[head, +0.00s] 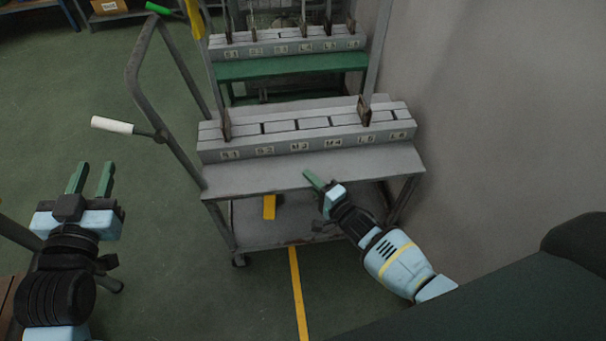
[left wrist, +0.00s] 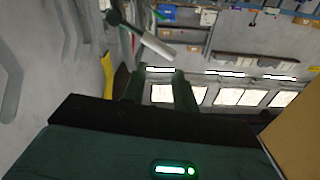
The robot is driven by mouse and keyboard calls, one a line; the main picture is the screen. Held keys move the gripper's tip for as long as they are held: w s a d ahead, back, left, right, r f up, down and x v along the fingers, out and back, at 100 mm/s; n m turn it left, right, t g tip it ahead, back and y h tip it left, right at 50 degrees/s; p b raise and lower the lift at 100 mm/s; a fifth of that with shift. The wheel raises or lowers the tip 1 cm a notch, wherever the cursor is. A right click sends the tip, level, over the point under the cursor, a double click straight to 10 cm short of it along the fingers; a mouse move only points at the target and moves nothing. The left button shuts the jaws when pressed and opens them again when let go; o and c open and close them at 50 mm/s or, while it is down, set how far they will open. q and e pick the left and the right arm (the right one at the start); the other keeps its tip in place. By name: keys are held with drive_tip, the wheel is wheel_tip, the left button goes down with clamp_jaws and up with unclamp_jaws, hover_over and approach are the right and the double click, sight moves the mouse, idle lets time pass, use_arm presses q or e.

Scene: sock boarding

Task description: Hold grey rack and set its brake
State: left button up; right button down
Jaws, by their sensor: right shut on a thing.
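The grey rack (head: 310,168) is a wheeled metal cart with labelled slots along its top, standing ahead of me in the head view. A lever with a white grip (head: 111,125) sticks out left from its tubular handle (head: 136,78); I take it for the brake lever. The white grip (left wrist: 157,45) also shows in the left wrist view, beyond the fingertips. My left gripper (head: 91,178) is open and empty, below and left of the lever, apart from it. My right gripper (head: 315,181) is shut on the rack's front edge; the exact contact is partly hidden.
A rack with a green shelf (head: 290,66) stands directly behind, with a green-gripped lever (head: 159,8). A grey wall (head: 480,110) closes off the right side. A yellow line (head: 298,290) runs along the floor. The green floor (head: 60,100) at left is mostly clear.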

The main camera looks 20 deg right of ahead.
use_arm(q)
clamp_jaws()
drive_tip(key=shift+s+m+t+h, duration=0.1)
drive_tip(key=shift+m+t+h, duration=0.65)
drive_tip(key=shift+m+h, duration=1.2)
drive_tip(key=shift+s+m+t+h, duration=0.1)
drive_tip(key=shift+m+t+h, duration=0.65)
drive_tip(key=shift+m+h, duration=1.2)
